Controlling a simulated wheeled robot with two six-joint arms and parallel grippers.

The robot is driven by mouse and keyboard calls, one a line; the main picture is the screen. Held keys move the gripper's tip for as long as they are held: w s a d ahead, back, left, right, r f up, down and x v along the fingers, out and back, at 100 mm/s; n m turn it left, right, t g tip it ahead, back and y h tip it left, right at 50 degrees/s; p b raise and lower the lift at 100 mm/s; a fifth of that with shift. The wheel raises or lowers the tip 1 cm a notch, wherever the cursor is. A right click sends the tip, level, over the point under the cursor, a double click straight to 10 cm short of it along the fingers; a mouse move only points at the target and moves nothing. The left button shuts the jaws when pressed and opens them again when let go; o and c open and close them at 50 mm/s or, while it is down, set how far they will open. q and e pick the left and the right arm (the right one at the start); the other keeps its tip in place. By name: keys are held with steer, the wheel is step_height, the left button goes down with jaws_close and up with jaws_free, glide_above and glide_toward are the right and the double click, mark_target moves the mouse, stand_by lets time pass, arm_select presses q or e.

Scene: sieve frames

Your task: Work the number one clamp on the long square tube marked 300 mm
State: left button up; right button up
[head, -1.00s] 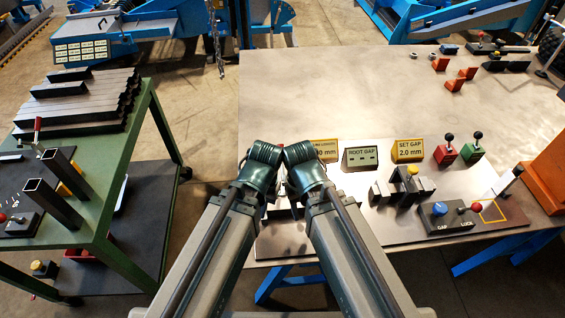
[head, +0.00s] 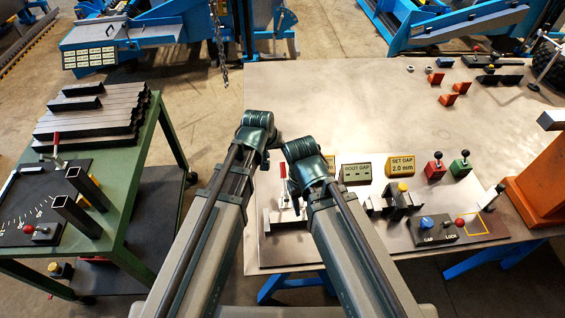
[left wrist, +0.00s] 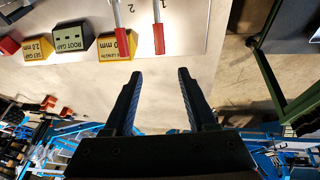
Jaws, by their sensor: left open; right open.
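My left gripper (left wrist: 160,74) is open and empty in the left wrist view. Its fingertips are below the red-handled clamp marked 1 (left wrist: 158,38) in the picture, apart from it. A second red-handled clamp marked 2 (left wrist: 122,38) is beside it. In the head view, a red clamp handle (head: 283,168) shows between my two arms. The left fingers are hidden behind my wrist there. My right wrist covers part of the clamp fixture (head: 275,248), and the right fingers are not seen. I cannot make out a tube marked 300 mm.
A GAP and LOCK box (head: 432,230), a yellow SET GAP sign (head: 401,166) and red and green levers stand right of the arms. A green cart (head: 125,190) with stacked square tubes (head: 90,118) is at left. The table's far middle (head: 340,100) is clear.

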mark_target(282, 163)
arm_select(q)
steer(key=b+x, duration=1.2)
steer(key=x, duration=0.1)
steer(key=shift+f, duration=0.4)
arm_select(e)
step_height(282, 163, down, 12)
steer(key=shift+f, duration=0.25)
arm_select(q)
jaws_close()
